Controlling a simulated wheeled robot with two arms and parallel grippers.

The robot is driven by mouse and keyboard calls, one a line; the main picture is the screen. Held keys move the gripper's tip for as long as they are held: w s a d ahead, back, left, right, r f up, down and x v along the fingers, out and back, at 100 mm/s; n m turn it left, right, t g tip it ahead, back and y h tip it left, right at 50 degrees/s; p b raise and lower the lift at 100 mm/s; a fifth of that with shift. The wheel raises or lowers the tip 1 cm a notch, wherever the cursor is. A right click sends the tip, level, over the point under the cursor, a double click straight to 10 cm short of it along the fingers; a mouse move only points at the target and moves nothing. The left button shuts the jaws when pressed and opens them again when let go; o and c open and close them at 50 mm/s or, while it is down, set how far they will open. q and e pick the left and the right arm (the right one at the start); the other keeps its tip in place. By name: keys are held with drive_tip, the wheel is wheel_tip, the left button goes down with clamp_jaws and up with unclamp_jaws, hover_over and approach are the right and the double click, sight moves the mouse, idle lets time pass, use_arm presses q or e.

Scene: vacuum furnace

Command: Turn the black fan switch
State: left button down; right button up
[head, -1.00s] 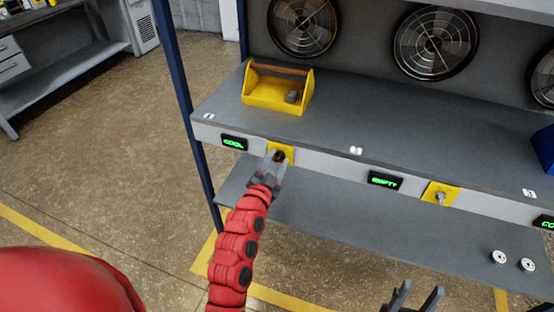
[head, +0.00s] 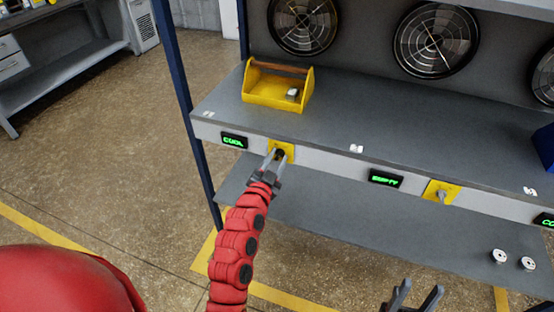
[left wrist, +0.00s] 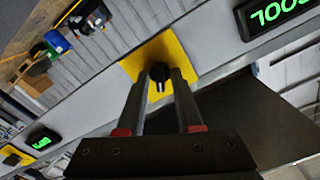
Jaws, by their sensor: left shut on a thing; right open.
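The black fan switch (left wrist: 160,72) sits on a yellow plate (head: 288,148) on the front edge of the grey shelf, just right of the display reading COOL (head: 234,141). In the left wrist view the switch is between my left gripper's two fingers, with the yellow plate (left wrist: 187,58) behind it. My left gripper (head: 274,162) is shut on the switch. In the head view the fingers and arm partly hide the switch. My right gripper (head: 415,299) is open and empty at the bottom edge of the head view.
A yellow tray (head: 268,100) holding a small grey piece stands on the shelf above. Fans are set in the back panel. A second switch on a yellow plate (head: 453,192) sits further right, beside the display reading EMPTY (head: 386,178). A blue post (head: 180,97) stands left.

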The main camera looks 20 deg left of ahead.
use_arm(q)
drive_tip(key=n+b, duration=0.1)
drive_tip(key=n, duration=0.2)
drive_tip(key=shift+f+b, duration=0.1)
drive_tip(key=shift+b, duration=0.2)
drive_tip(key=n+b, duration=0.1)
drive_tip(key=n, duration=0.1)
drive_tip(key=shift+n, duration=0.4)
drive_tip(key=shift+n+b, duration=0.35)
drive_tip(key=shift+n, duration=2.35)
drive_tip(key=c, duration=0.9)
unclamp_jaws()
drive_tip(key=shift+s, duration=0.1)
